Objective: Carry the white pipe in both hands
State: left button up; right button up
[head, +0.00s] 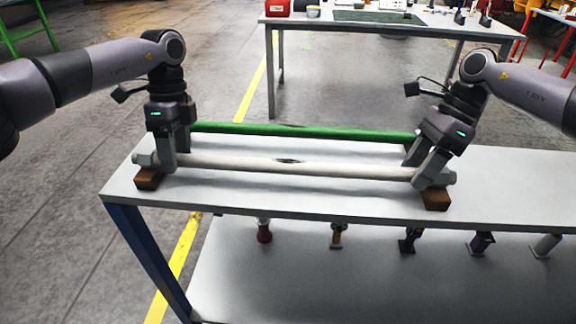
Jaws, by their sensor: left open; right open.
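The white pipe (300,168) lies lengthwise across the near part of the table, its ends over brown blocks, one at the left (149,179) and one at the right (436,199). My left gripper (172,160) is open at the pipe's left end, its fingers down around the pipe. My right gripper (430,172) is open at the pipe's right end, its fingers also down around it. Whether the fingers touch the pipe cannot be told.
A green pipe (300,131) lies parallel behind the white one. The light table (510,178) is bare to the right. Several small items stand on a lower shelf (300,285). Another table (345,30) with objects stands at the back, beyond open floor with a yellow line (252,85).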

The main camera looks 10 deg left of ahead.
pick_arm(q)
grip_shut()
pick_arm(e)
grip_shut()
pick_arm(q)
jog(key=shift+w+r, duration=0.1)
jog(key=shift+r, duration=0.05)
pick_arm(e)
jog(key=shift+r, duration=0.15)
